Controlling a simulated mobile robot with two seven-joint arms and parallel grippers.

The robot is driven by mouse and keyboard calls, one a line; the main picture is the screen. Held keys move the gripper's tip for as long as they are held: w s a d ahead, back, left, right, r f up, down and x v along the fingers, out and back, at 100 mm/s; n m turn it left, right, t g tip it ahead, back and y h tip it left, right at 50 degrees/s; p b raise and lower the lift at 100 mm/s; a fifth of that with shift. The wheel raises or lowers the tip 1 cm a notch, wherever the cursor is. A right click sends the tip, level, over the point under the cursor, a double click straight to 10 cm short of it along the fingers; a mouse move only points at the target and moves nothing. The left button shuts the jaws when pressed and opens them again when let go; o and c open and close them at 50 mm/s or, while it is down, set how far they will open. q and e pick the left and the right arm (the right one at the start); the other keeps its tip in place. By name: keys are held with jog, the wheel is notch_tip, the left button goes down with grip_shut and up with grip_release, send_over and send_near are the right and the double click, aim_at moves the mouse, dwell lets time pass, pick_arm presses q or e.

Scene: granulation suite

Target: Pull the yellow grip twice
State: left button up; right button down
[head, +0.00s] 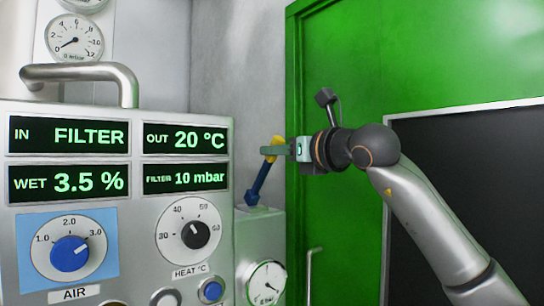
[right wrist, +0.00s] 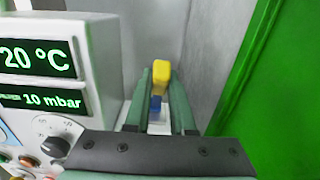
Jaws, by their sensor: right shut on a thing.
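The yellow grip (head: 276,141) is the top end of a blue lever (head: 259,183) that leans up to the right from a grey box beside the control panel. My right gripper (head: 283,150) reaches in from the right and is shut on the yellow grip. In the right wrist view the yellow grip (right wrist: 160,73) sits between the two green fingers (right wrist: 160,88), with the blue shaft (right wrist: 156,106) below it. The fingers hide part of the grip. My left gripper is not in view.
The control panel (head: 134,197) with green displays, knobs and buttons stands left of the lever. A small gauge (head: 266,283) is on the grey box below the lever. A green door (head: 430,60) and a dark panel (head: 470,160) are on the right.

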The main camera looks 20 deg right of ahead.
jog(key=shift+s+d+f+b, duration=0.1)
jog(key=shift+s+f+b, duration=0.2)
jog(key=shift+f, duration=0.3)
jog(key=shift+s, duration=0.1)
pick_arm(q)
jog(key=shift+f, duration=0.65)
pick_arm(e)
jog(key=shift+r, duration=0.1)
